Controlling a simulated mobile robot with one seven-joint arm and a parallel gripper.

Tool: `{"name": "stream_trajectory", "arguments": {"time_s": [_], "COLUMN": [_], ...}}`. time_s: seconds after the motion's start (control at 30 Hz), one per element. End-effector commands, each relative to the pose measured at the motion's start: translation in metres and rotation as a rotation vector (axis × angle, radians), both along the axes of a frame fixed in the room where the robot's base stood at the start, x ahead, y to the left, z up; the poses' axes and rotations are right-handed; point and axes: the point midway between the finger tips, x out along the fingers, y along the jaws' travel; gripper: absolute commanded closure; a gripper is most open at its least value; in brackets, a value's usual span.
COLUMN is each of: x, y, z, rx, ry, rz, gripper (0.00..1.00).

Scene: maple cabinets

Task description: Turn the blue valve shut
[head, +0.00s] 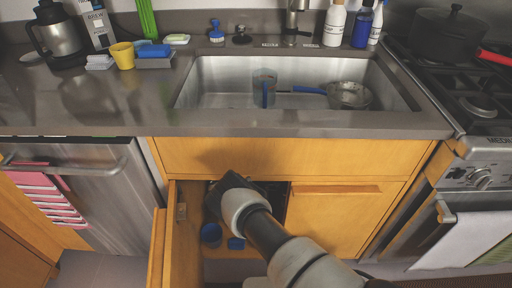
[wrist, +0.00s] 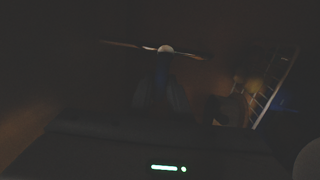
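My arm reaches into the open cabinet (head: 173,235) under the sink, and my gripper is mostly hidden there in the head view. The wrist view is very dark. Near its middle a dim blue upright shape (wrist: 162,70), which may be the blue valve, stands below a pale round end (wrist: 165,49) with thin light lines to both sides. Dark finger-like shapes of my gripper (wrist: 161,98) show just below the blue shape. I cannot tell whether they touch it or how far apart they are. The valve cannot be made out in the head view.
A blue container (head: 210,235) and a small blue item (head: 236,243) sit on the cabinet floor, left of my arm. The left cabinet door stands open; the right door (head: 325,215) is shut. A pale rack-like thing (wrist: 272,90) shows at right in the wrist view.

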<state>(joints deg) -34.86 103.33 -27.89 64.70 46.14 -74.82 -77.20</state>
Motion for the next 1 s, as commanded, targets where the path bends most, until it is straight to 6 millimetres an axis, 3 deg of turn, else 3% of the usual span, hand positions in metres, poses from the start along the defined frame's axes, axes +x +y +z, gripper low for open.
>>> {"name": "stream_trajectory", "arguments": {"time_s": [0.1, 0.47, 0.67, 1.0], "x": [0.000, -0.006, -0.040, -0.122], "y": [0.000, 0.001, 0.003, 0.005], "z": [0.000, 0.000, -0.006, -0.023], "rx": [0.000, 0.001, -0.002, -0.002], "ry": [0.001, 0.000, 0.003, 0.004], "rz": [0.000, 0.001, 0.003, 0.003], "gripper": [0.68, 0.68, 0.68, 0.68]}}
